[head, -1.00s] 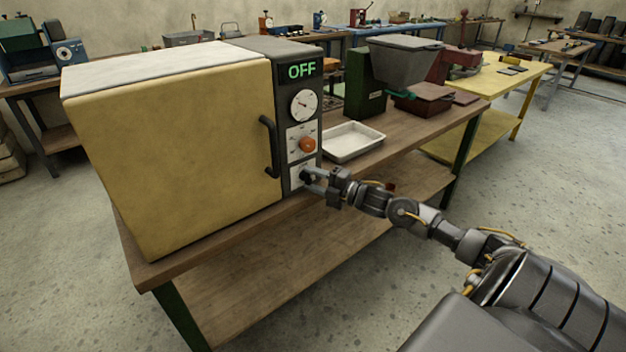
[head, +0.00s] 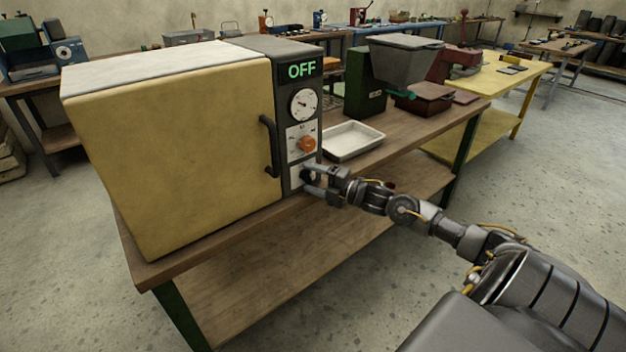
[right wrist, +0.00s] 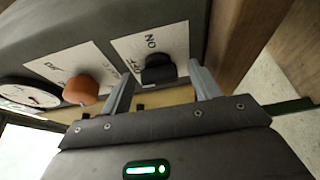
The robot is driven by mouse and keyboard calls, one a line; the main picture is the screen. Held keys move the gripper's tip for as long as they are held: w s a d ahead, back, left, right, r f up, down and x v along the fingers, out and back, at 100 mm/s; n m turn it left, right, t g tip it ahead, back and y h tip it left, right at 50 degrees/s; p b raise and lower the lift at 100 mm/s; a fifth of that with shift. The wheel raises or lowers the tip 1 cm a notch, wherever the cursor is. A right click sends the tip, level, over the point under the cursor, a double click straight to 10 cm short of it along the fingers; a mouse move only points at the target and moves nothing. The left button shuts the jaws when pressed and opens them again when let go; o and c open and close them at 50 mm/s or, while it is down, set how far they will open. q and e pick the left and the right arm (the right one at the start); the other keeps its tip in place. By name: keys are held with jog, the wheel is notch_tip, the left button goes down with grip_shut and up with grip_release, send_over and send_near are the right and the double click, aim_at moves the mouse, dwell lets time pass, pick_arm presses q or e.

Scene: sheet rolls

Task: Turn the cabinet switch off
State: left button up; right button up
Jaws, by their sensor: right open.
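The yellow cabinet (head: 180,150) stands on a wooden bench, its door closed, and its green display (head: 302,70) reads OFF. Its black switch (head: 307,175) is low on the grey control panel, partly hidden by my right gripper. In the right wrist view the switch (right wrist: 158,70) is a black knob on a white plate marked ON and OFF. My right gripper (head: 312,179) is open at the switch. In the wrist view its fingers stand on either side of the knob, with gaps visible. My left gripper is not in view.
An orange knob (head: 306,145) and a round dial (head: 304,105) sit above the switch. A black door handle (head: 270,146) is left of the panel. A white tray (head: 352,141) and a green machine with a grey hopper (head: 404,58) stand to the right on the bench.

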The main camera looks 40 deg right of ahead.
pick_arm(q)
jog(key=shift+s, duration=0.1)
pick_arm(e)
jog(key=v, duration=1)
jog(key=shift+s+d, duration=0.15)
jog(key=shift+s, duration=0.25)
